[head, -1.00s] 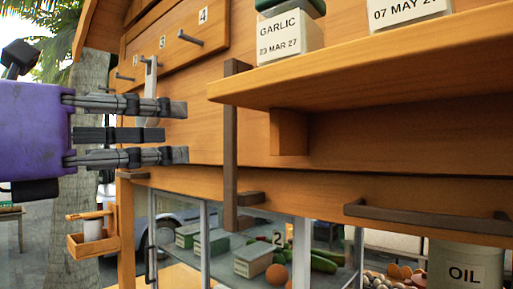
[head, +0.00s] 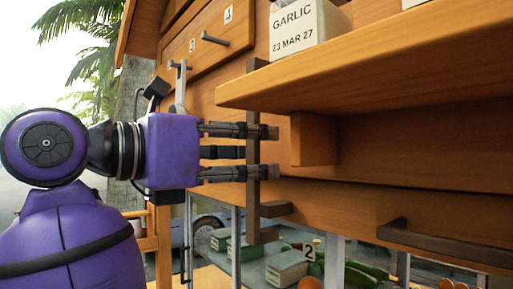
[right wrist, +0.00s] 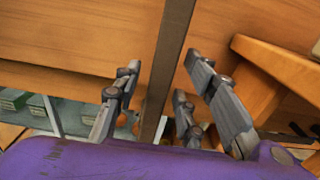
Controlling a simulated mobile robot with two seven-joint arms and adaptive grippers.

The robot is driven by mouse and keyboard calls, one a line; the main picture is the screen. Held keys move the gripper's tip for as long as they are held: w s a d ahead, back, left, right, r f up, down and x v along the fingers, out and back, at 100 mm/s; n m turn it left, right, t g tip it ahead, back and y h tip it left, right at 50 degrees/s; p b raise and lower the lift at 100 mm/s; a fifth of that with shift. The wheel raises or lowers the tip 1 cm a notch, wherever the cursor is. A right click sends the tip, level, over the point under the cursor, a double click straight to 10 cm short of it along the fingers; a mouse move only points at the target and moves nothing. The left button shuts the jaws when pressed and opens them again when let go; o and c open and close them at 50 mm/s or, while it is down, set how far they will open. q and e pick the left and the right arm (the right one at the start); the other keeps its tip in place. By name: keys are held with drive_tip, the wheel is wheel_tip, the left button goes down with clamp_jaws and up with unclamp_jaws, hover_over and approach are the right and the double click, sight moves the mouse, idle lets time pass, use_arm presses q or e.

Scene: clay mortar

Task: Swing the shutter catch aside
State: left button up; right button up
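The shutter catch seems to be the dark brown upright bar (head: 253,205) on the wooden front, with a short foot at its lower right. My right gripper (head: 270,152) reaches across it in the head view, fingers pointing right. In the right wrist view the bar (right wrist: 172,60) runs between the spread fingers of my right gripper (right wrist: 160,85). The fingers are open and I cannot tell whether any touches the bar. My left gripper is not in view.
A wooden shelf (head: 400,75) juts out just right of the bar, with a garlic box (head: 295,30) on it. A dark horizontal handle (head: 440,245) is at lower right. Drawers with pull knobs (head: 213,38) are above. A glass-fronted case with boxes (head: 287,268) and vegetables is below.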

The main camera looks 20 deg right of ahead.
drive_tip(key=shift+w+d, duration=0.15)
drive_tip(key=shift+d, duration=0.3)
drive_tip(key=shift+c, duration=0.3)
clamp_jaws()
